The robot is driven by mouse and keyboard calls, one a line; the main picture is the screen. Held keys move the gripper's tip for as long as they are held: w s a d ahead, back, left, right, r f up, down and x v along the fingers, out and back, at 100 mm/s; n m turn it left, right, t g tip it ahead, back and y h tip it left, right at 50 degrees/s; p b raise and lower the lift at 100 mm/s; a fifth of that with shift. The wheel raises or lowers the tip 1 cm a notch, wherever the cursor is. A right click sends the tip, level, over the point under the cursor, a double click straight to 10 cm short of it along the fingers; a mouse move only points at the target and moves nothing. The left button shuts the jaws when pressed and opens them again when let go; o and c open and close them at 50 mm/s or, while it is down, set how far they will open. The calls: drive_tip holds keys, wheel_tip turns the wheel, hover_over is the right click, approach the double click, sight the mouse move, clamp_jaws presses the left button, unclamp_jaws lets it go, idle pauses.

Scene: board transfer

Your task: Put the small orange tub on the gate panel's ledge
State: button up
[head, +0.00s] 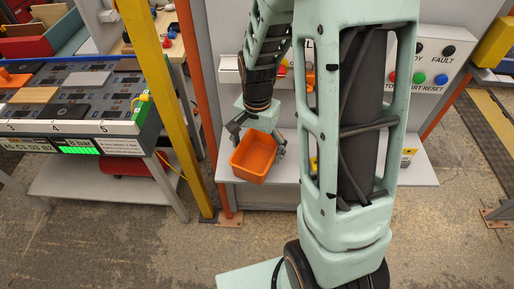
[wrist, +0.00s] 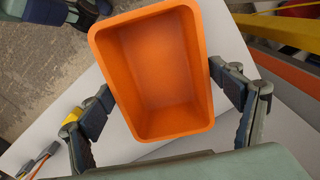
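The small orange tub (head: 254,157) is an open, empty box, held between the fingers of my gripper (head: 257,145) in the head view. In the wrist view the tub (wrist: 153,70) fills the middle, with a dark finger of my gripper (wrist: 160,98) against each side. The tub looks slightly tilted. The gate panel's ledge (head: 228,190) is the pale shelf below and behind the tub; it also shows in the wrist view (wrist: 285,135). I cannot tell whether the tub's base touches the ledge. My arm hides the middle of the panel and ledge.
A yellow post (head: 163,110) and an orange post (head: 199,90) stand left of the ledge. Further left is a bench with a board (head: 75,90). Buttons (head: 420,77) are on the panel at right. A yellow item (head: 408,156) is on the ledge's right part.

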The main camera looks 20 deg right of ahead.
sight(256, 162)
drive_tip(key=shift+r, duration=0.1)
wheel_tip(256, 162, up, 12)
idle(0.7)
drive_tip(key=shift+a, duration=0.1)
